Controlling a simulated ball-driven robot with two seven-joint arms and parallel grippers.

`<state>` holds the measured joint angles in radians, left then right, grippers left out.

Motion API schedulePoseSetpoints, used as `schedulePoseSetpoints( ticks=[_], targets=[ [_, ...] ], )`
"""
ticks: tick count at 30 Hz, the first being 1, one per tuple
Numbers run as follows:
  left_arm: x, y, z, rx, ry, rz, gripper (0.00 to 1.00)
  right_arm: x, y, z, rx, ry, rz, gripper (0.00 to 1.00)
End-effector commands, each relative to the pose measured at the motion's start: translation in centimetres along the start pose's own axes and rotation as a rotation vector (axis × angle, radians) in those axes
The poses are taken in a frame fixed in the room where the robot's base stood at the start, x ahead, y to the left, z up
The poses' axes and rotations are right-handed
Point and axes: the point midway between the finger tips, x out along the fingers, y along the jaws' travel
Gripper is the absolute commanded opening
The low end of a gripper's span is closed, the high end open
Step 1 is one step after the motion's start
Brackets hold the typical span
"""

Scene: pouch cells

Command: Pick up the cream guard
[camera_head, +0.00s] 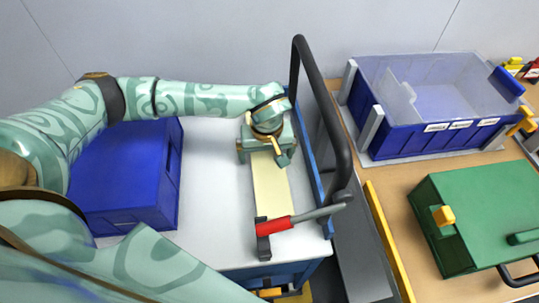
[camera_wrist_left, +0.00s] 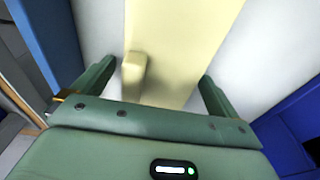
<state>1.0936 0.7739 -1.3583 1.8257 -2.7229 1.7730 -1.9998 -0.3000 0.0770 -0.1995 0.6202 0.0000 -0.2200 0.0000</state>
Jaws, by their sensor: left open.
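The cream guard (camera_head: 271,190) is a long flat strip lying on the white top of a cart. Its far end is hidden under my left gripper (camera_head: 267,150), which is over it. In the left wrist view, the guard (camera_wrist_left: 185,40) runs between the two green fingers of my open left gripper (camera_wrist_left: 156,82). A small raised cream block (camera_wrist_left: 134,70) on the guard also sits between the fingers, nearer the left one. I see no contact between fingers and guard. My right gripper is not in view.
A red-handled tool (camera_head: 275,228) and a dark block (camera_head: 263,245) are at the guard's near end. A blue box (camera_head: 120,175) stands left on the cart top (camera_head: 215,190). A black rail (camera_head: 325,105) rises at right. Beyond are a clear-sided blue crate (camera_head: 440,140) and a green case (camera_head: 480,205).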

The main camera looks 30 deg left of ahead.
Motion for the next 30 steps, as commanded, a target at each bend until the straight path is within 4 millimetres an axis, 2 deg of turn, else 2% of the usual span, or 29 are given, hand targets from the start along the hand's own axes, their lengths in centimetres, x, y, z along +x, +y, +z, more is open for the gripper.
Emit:
schedulePoseSetpoints(
  ticks=[5,6,11,20,23,30],
  targets=[
    [-0.1,0.0,0.0,0.000,0.001,0.001,0.98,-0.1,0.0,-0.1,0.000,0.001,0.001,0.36],
    [-0.1,0.0,0.0,0.000,0.001,0.001,0.93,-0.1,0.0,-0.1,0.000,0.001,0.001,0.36],
    [-0.1,0.0,0.0,0.000,0.001,0.001,0.49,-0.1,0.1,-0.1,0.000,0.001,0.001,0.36],
    [-0.4,0.0,-0.1,0.000,0.002,0.002,0.49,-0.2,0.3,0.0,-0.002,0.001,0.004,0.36],
    [-1.8,0.1,-0.3,0.001,0.005,0.004,0.49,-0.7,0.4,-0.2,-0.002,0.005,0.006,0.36],
    [-7.2,0.1,-1.0,0.001,0.008,0.006,0.49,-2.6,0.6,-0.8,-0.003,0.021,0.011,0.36]
  ],
)
